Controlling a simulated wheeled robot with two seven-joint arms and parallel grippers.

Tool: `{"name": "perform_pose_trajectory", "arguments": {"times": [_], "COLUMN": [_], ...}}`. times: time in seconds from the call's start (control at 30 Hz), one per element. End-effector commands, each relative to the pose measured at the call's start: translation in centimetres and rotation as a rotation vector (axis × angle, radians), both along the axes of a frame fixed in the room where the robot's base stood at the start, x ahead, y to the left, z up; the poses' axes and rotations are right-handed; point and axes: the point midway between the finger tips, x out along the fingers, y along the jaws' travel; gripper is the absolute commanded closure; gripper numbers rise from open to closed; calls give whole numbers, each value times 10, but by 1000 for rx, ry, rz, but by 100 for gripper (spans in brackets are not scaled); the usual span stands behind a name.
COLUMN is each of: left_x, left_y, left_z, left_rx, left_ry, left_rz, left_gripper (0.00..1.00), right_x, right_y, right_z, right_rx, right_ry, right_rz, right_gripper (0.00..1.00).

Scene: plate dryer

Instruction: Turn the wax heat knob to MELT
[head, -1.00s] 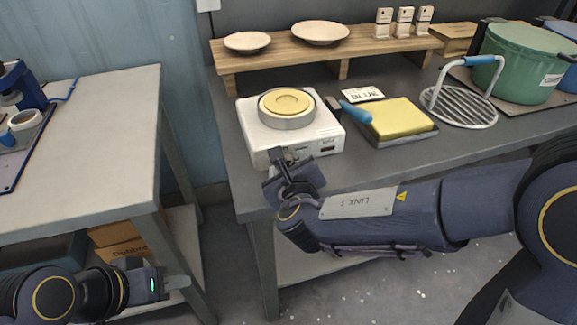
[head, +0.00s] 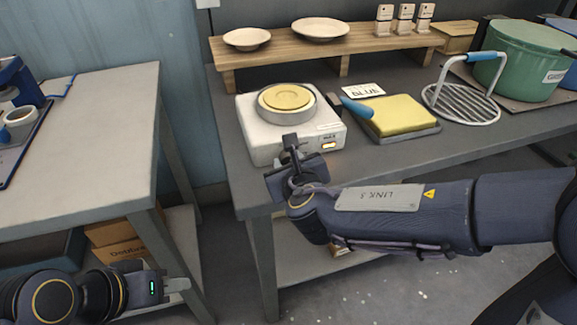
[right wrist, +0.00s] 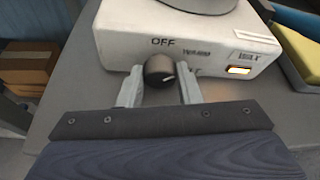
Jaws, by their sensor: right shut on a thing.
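The wax heater (head: 268,146) is a white box with a round pot of yellow wax (head: 286,98) on top. Its dark heat knob (right wrist: 158,71) is on the front face, between the fingers of my right gripper (right wrist: 160,92), which is shut on it. A pale pointer mark shows on the knob's right side, turned away from the OFF label above. Another label right of OFF is too blurred to read surely. My right gripper also shows at the heater's front in the head view (head: 291,146). My left gripper (head: 178,285) is low at the left, empty, its finger gap unclear.
An indicator (right wrist: 239,70) on the heater's front glows orange. A yellow block on a tray (head: 398,117), a blue-handled tool (head: 356,107) and a wire rack (head: 462,104) stand to the right. A wooden shelf (head: 330,50) is behind. The left table (head: 95,130) is separate.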

Motion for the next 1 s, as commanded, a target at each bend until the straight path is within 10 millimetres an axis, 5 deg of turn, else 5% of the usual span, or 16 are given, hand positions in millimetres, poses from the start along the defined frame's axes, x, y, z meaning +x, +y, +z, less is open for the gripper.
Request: {"name": "perform_pose_trajectory", "arguments": {"times": [0.5, 1.0], "left_x": [0, 0], "left_y": [0, 0], "left_z": [-48, -56], "left_rx": [0, 0], "left_ry": [0, 0], "left_rz": [0, 0], "left_gripper": [64, 64], "right_x": [1, 0], "right_y": [-2, -2], "right_z": [-3, 0], "right_rx": [335, 421], "right_ry": [107, 138], "right_rz": [0, 1], "right_gripper": [92, 92]}}
